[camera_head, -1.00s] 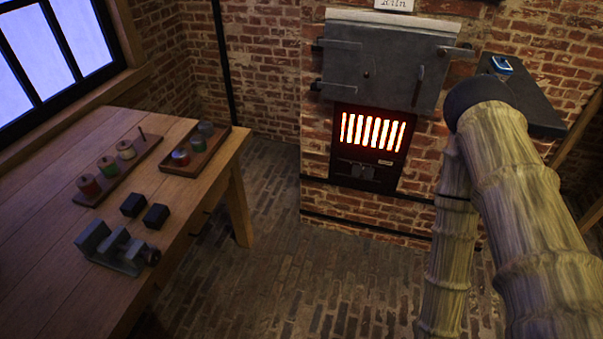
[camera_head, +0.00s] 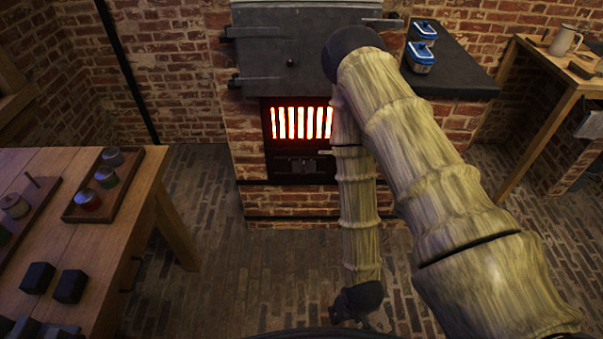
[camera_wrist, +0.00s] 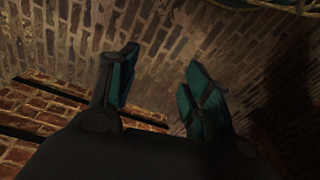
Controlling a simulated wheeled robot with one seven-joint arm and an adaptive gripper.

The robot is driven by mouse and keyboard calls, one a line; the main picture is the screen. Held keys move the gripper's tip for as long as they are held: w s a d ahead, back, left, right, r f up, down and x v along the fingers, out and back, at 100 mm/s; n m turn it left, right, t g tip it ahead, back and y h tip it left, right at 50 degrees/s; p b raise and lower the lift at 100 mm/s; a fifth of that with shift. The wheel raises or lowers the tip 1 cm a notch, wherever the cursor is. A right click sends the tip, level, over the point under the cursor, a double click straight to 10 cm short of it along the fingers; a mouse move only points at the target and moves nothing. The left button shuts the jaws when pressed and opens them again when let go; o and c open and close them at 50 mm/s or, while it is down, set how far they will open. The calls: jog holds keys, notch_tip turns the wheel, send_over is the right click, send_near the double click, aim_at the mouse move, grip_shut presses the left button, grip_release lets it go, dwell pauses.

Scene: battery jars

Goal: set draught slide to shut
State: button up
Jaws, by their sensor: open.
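The kiln stands against the brick wall, with a grey metal door (camera_head: 290,48) above a glowing barred grate (camera_head: 301,122). Below the grate is a dark draught panel (camera_head: 302,166) with a small slide fitting; its setting is too small to tell. My gripper (camera_head: 355,318) hangs low at the end of my arm, in front of the kiln and well below the panel, near the bottom of the head view. In the wrist view my gripper (camera_wrist: 157,85) has its two fingers apart with nothing between them, facing brick paving.
A wooden bench (camera_head: 95,235) at left carries a tray (camera_head: 128,190) of jars and two dark blocks (camera_head: 54,282). A dark shelf (camera_head: 450,75) right of the kiln holds blue-lidded containers (camera_head: 421,57). Another wooden table (camera_head: 545,75) is at far right. The brick floor (camera_head: 245,265) between is clear.

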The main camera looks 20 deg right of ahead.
jog(key=w+a+f+m+t+b, duration=0.1)
jog(key=w+f+t+b, duration=0.1)
jog(key=w+f+b, duration=0.4)
jog(key=w+a+f+m+t+b, duration=0.1)
jog(key=w+a+f+t+b, duration=0.15)
jog(key=w, duration=0.65)
jog(key=m+t+h+b, duration=0.5)
jog(key=m+t+b, duration=0.55)
jog(key=b, duration=2.05)
send_near(304, 175)
jog(key=n+t, duration=0.1)
jog(key=b+x, duration=0.1)
jog(key=x, duration=0.2)
jog(key=b+x, duration=0.1)
jog(key=x, duration=0.2)
jog(key=b+x, duration=0.1)
jog(key=x, duration=0.3)
jog(key=shift+f, duration=0.25)
jog(key=shift+w+d+r+b, duration=0.15)
jog(key=shift+w+b, duration=0.2)
jog(key=shift+w, duration=0.15)
grip_shut()
